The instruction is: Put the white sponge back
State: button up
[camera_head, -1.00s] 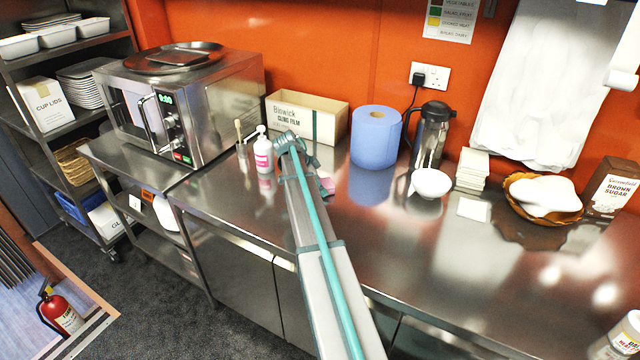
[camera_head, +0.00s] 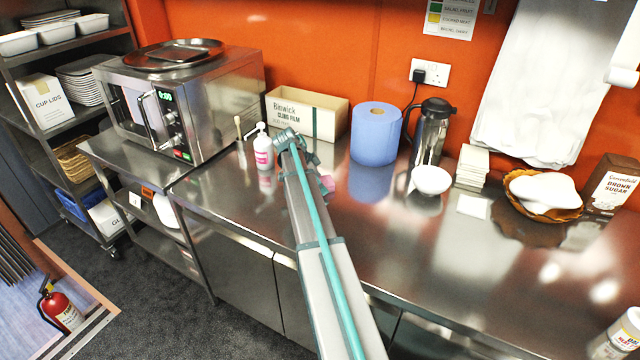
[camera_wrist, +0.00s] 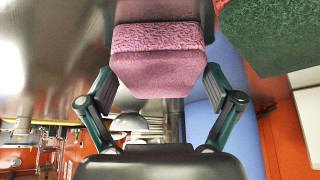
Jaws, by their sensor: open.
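I cannot make out a white sponge for certain in either view. In the wrist view a pink, rough-topped sponge-like block (camera_wrist: 157,62) sits between the two fingers of my gripper (camera_wrist: 158,80). The fingers stand apart on either side of it; I cannot tell whether they touch it. A green rough-faced block (camera_wrist: 272,32) is at the upper right. In the head view a bit of the pink block (camera_head: 327,183) shows beside my arm on the steel counter (camera_head: 400,255).
A white pump bottle (camera_head: 263,150), a cling film box (camera_head: 305,115), a blue paper roll (camera_head: 376,135) and a flask (camera_head: 431,130) stand close by. Farther right are a white bowl (camera_head: 431,181), a white stack (camera_head: 473,165) and a basket (camera_head: 515,184). The counter's front right is mostly clear.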

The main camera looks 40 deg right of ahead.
jog(key=b+v, duration=0.3)
jog(key=v, duration=0.9)
